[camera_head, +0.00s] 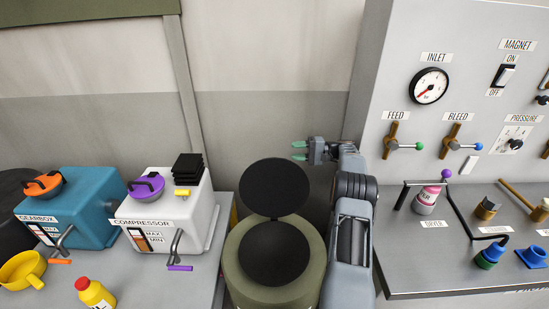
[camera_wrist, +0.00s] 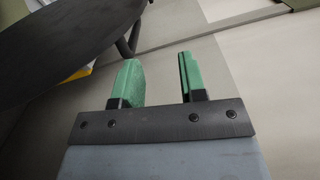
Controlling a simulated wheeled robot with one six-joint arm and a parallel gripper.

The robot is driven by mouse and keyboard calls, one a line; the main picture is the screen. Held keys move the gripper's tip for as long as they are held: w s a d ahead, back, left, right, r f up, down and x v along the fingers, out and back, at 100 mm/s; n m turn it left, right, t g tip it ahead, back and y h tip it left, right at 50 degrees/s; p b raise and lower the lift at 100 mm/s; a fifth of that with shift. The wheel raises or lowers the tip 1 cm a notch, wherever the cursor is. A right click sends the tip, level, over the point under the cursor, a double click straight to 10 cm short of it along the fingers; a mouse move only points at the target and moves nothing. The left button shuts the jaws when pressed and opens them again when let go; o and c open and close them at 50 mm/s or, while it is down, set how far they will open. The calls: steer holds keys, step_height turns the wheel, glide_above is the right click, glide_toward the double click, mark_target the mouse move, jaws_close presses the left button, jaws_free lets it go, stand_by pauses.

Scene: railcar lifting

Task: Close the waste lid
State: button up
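The waste bin (camera_head: 243,273) is an olive-green drum at the bottom middle of the head view. Its black round lid (camera_head: 275,185) stands raised at the back, above the dark round opening (camera_head: 273,254). My gripper (camera_head: 299,151) is open and empty, up and to the right of the raised lid, with its fingers pointing left. In the wrist view, the green fingers (camera_wrist: 156,62) are apart with nothing between them. A large black disc, which looks like the lid (camera_wrist: 65,45), fills the upper left there, apart from the fingers.
On the left, a bench (camera_head: 205,280) holds the teal gearbox (camera_head: 80,205), the white compressor (camera_head: 185,215), a yellow cup (camera_head: 22,270) and a yellow bottle (camera_head: 95,293). On the right stand a grey panel (camera_head: 400,80) and a metal bench (camera_head: 420,270). A wall (camera_head: 270,120) is behind the bin.

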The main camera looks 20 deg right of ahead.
mark_target(277, 159)
steer(key=shift+w+a+f, duration=0.5)
steer(key=shift+a+f, duration=0.15)
steer(key=shift+a, duration=0.5)
steer(key=shift+w+a+f, duration=0.45)
steer(key=shift+a+f, duration=0.15)
steer(key=shift+a, duration=0.55)
steer(key=shift+w+a+f, duration=0.5)
steer(key=shift+a+f, duration=0.15)
steer(key=shift+a, duration=0.5)
steer(key=shift+c, duration=0.4)
jaws_close()
